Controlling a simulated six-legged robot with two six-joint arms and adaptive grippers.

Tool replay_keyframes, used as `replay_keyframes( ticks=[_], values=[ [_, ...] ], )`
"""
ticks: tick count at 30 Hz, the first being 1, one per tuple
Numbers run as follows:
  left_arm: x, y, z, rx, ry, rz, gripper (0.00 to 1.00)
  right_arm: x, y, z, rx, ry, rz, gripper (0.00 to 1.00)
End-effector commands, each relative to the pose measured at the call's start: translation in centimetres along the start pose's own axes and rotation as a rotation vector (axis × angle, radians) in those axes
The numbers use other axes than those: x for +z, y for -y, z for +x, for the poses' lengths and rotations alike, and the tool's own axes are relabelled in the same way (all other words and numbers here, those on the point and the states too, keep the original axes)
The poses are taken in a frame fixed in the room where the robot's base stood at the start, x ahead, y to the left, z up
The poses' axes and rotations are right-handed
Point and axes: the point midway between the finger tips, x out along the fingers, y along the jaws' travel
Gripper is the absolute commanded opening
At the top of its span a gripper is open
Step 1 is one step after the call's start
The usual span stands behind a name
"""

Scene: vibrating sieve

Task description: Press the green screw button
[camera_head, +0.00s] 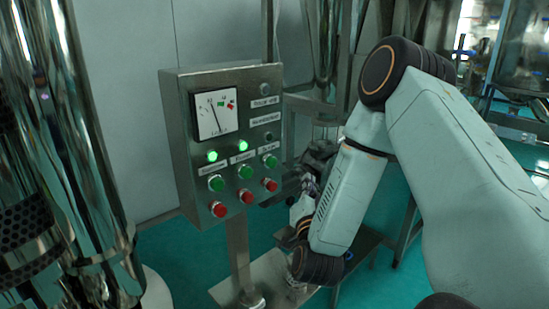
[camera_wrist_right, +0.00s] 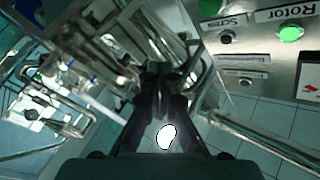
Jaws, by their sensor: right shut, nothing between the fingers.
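A grey control box (camera_head: 185,150) on a post faces me in the head view. The green screw button (camera_head: 270,161) is the rightmost of three green buttons, above a red one. In the right wrist view, the green screw button (camera_wrist_right: 210,6) shows at the top edge, partly cut off. The screw lamp (camera_wrist_right: 226,36) beside its label is unlit. My right gripper (camera_head: 308,185) is to the right of the box, small and partly hard to make out. Its fingers (camera_wrist_right: 158,75) are shut and empty, apart from the panel. My left gripper is not in view.
The two other lamps (camera_head: 212,155) are lit green. A dial meter (camera_head: 216,115) sits at the box's upper left. A shiny metal column (camera_head: 85,130) stands at the left. Metal frames and pipes (camera_head: 325,45) stand behind my right arm.

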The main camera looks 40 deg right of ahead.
Motion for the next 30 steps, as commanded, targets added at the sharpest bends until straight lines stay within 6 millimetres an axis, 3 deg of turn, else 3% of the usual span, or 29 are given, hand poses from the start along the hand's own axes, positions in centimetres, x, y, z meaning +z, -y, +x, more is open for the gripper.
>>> replay_keyframes(
  ticks=[14,30],
  values=[
    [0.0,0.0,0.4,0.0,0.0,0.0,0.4,0.0,0.2,0.3,-0.008,-0.017,0.007,0.0],
    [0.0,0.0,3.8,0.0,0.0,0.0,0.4,3.2,3.4,4.6,-0.01,-0.018,0.007,0.0]
  ],
)
